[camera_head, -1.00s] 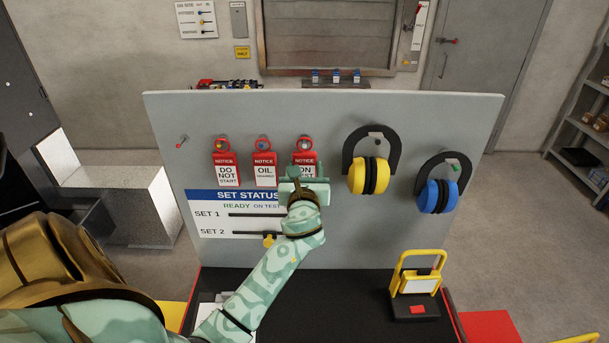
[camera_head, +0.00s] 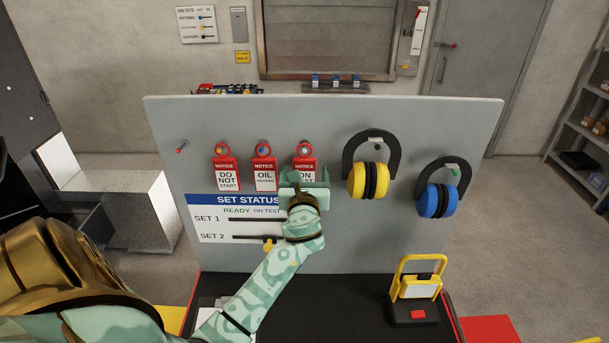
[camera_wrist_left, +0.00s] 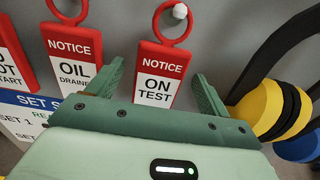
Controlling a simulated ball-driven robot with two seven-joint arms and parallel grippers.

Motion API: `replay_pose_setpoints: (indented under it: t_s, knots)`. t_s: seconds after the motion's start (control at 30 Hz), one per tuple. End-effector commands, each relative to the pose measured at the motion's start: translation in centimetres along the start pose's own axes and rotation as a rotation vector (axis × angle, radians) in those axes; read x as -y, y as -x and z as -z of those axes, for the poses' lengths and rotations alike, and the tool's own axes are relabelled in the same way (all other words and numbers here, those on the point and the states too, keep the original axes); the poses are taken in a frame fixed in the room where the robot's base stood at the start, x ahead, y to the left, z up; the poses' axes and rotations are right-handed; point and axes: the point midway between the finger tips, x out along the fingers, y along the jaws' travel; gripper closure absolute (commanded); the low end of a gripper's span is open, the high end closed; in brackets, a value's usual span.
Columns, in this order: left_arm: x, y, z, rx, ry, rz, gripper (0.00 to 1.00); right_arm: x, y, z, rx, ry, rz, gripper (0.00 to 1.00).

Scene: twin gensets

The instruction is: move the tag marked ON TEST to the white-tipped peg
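The red-and-white ON TEST tag (camera_head: 305,166) hangs upright at the right of the row of tags on the grey board. In the left wrist view, the tag (camera_wrist_left: 160,73) has its red ring around a white-tipped peg (camera_wrist_left: 180,11). My left gripper (camera_head: 304,176) is open in front of the tag's lower part. In the wrist view, the open left gripper (camera_wrist_left: 158,76) has one finger on each side of the tag, with a gap clear at the right finger. My right gripper is not in view.
The OIL tag (camera_head: 264,172) and DO NOT START tag (camera_head: 226,173) hang to the left. A red-tipped peg (camera_head: 181,147) at the far left is bare. Yellow earmuffs (camera_head: 356,181) and blue earmuffs (camera_head: 428,200) hang to the right. A yellow-handled device (camera_head: 416,290) stands below.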

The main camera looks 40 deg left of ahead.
Motion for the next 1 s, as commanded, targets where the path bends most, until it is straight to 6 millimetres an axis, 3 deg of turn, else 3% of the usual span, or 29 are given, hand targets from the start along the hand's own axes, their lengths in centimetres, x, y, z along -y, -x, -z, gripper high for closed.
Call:
replay_pose_setpoints:
  t_s: [0.23, 0.37, 0.8, 1.0]
  knots:
    - [0.0, 0.1, 0.0, -0.001, 0.000, 0.000, 0.21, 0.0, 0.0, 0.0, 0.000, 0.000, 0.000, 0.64]
    - [0.1, 1.2, 0.1, -0.001, 0.000, 0.002, 0.21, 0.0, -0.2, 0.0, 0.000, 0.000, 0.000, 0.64]
    - [0.0, 12.2, 0.4, -0.003, 0.001, 0.001, 0.21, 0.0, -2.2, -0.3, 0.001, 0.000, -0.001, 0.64]
    - [0.0, 15.4, 0.3, -0.002, 0.000, 0.001, 0.21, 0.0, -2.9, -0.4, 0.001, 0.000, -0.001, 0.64]
